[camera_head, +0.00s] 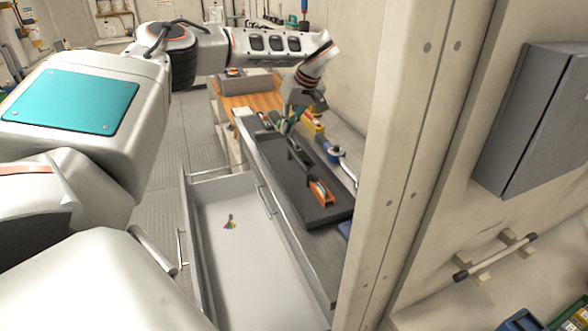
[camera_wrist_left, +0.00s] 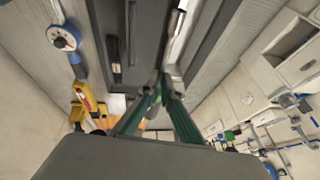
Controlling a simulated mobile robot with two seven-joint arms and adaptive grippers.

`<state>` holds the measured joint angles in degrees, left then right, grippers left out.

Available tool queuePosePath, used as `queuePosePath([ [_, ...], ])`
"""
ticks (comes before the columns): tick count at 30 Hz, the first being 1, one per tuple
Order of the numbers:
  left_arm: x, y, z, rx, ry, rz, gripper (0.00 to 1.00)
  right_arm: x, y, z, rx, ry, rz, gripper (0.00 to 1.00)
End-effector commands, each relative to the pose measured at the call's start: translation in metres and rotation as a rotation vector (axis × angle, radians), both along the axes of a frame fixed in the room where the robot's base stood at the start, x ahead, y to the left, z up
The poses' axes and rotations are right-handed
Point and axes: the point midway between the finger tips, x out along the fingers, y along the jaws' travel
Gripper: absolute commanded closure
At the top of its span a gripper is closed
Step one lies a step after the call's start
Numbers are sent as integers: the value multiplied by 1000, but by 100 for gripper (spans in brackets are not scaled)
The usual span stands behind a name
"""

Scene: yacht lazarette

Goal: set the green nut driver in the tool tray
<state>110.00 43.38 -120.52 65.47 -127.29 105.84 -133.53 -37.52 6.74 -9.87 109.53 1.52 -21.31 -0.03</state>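The dark tool tray (camera_head: 333,212) lies on the counter above an open drawer; its dark floor also shows in the left wrist view (camera_wrist_left: 148,38). My left gripper (camera_head: 287,125) is over its far end, pointing down. In the left wrist view its two green-sided fingers (camera_wrist_left: 163,88) come close together at the tips; whether something thin is between them is unclear. I cannot pick out the green nut driver for certain; green near the fingers in the head view may be the fingers themselves. My right gripper is in neither view.
An orange-and-black tool (camera_head: 321,192) lies in the tray's near end. A blue round-headed tool (camera_head: 334,152) and a yellow tool (camera_head: 312,122) lie beside the tray. The open white drawer (camera_head: 255,285) holds a small colourful bunch (camera_head: 230,222). A wall post (camera_head: 400,150) stands close on the right.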

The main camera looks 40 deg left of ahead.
Motion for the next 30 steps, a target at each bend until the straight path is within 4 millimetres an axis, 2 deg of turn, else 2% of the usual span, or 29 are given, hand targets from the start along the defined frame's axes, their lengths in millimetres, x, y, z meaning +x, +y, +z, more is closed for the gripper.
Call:
queuePosePath([
  [1,-1,0,-16,-1,5,0,100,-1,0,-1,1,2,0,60],
  [3,-1,0,-33,0,5,-1,100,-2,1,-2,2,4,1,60],
  [12,-1,0,-99,0,3,-1,100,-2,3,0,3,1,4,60],
  [15,0,-1,-112,0,0,-1,100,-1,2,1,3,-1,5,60],
  [22,0,-1,-126,0,0,-1,100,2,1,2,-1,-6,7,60],
  [30,0,-1,-160,0,0,-1,100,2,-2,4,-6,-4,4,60],
])
